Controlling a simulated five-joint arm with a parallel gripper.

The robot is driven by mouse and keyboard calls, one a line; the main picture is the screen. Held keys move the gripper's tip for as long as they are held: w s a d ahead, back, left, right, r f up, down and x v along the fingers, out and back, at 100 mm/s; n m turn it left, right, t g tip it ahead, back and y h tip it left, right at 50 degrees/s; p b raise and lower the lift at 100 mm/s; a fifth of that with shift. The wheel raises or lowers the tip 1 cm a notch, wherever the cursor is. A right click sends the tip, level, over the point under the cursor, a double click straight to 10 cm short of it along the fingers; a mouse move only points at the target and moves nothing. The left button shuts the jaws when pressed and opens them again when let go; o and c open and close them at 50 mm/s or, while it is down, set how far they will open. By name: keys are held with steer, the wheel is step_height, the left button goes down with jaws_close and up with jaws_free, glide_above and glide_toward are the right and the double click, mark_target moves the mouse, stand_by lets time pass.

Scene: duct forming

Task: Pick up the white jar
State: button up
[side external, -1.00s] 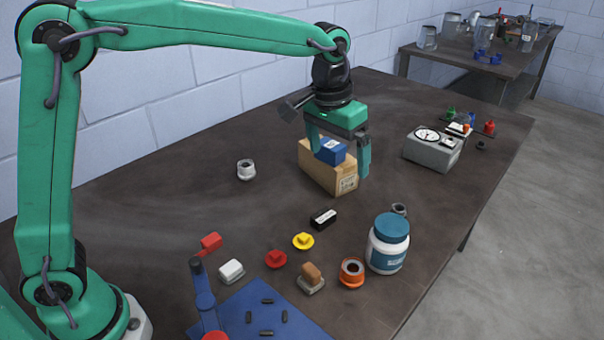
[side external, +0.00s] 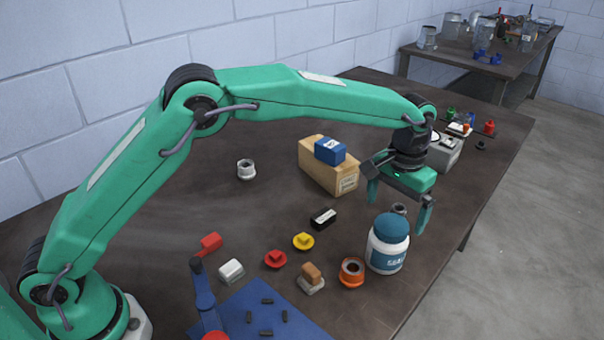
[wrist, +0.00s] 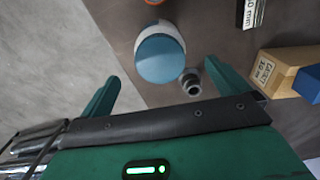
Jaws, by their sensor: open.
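The white jar (side external: 386,256) with a blue lid (side external: 392,227) and a blue label stands upright near the table's right edge. In the wrist view its lid (wrist: 160,58) shows from above, just beyond the fingertips and roughly centred between them. My gripper (side external: 398,211) is open and empty, above and behind the jar in the side view. Its two fingers point down and stand apart, the right one close to the lid in the picture. I cannot tell the exact gap between gripper and jar.
A grey ring (wrist: 191,82) sits close beside the jar. An orange ring (side external: 351,272) stands to its left. A cardboard box (side external: 322,172) with a blue box (side external: 330,151) on it lies behind, left of my gripper. A grey scale (side external: 446,154) stands behind my gripper.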

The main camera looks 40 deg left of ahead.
mark_target(393, 224)
steer(key=shift+f, duration=1.25)
steer(key=shift+f, duration=0.1)
steer(key=shift+f, duration=2.5)
steer(key=shift+c, duration=0.4)
steer(key=shift+r, duration=0.1)
steer(key=c, duration=1.4)
steer(key=shift+o, duration=0.2)
steer(key=shift+w+r, duration=0.1)
steer(key=shift+r, duration=0.05)
